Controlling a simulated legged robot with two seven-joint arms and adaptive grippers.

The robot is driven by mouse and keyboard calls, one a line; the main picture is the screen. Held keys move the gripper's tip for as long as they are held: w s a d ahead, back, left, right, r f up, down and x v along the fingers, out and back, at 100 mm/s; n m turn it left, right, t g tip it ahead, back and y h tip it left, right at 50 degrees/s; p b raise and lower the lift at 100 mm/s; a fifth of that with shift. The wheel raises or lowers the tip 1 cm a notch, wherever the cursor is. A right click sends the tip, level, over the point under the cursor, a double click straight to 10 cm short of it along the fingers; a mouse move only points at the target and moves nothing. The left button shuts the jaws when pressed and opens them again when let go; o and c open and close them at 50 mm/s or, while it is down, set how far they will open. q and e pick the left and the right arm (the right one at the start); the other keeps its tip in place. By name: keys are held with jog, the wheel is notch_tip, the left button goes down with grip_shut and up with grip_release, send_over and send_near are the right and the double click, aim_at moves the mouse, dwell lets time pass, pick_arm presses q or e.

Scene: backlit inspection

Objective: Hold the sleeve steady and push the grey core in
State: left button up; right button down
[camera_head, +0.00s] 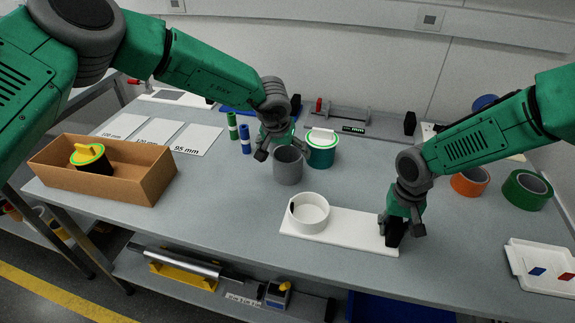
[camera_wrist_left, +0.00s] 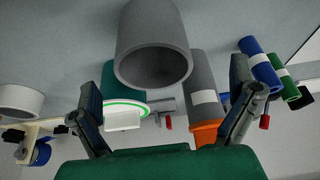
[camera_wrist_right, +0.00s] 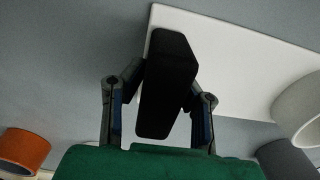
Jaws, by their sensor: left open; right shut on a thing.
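The grey core (camera_head: 288,167), a hollow cylinder, stands upright on the bench. My left gripper (camera_head: 281,150) is open just above and behind it; in the left wrist view the core (camera_wrist_left: 152,40) lies between and beyond the spread fingers. The sleeve (camera_head: 309,222), a short white ring with a dark mark inside, sits on the left end of a white base plate (camera_head: 350,233). The core is outside it, up and left. My right gripper (camera_head: 402,222) is shut on a black block (camera_wrist_right: 166,85) at the plate's right end. The sleeve (camera_wrist_right: 302,110) shows partly in the right wrist view.
A teal cylinder (camera_head: 321,152) with a white top stands close behind the core. Green and blue markers (camera_head: 245,139) stand left of it. A cardboard box (camera_head: 125,178) is at left. Orange (camera_head: 469,182) and green (camera_head: 527,190) rolls and a white tray (camera_head: 541,258) are at right.

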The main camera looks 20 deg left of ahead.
aim_at(288, 159)
pick_arm(q)
jog(key=x, duration=0.5)
jog(key=shift+d+f, duration=0.15)
jog(key=shift+d, duration=0.25)
jog(key=c, duration=1.2)
jog(key=shift+c, duration=0.6)
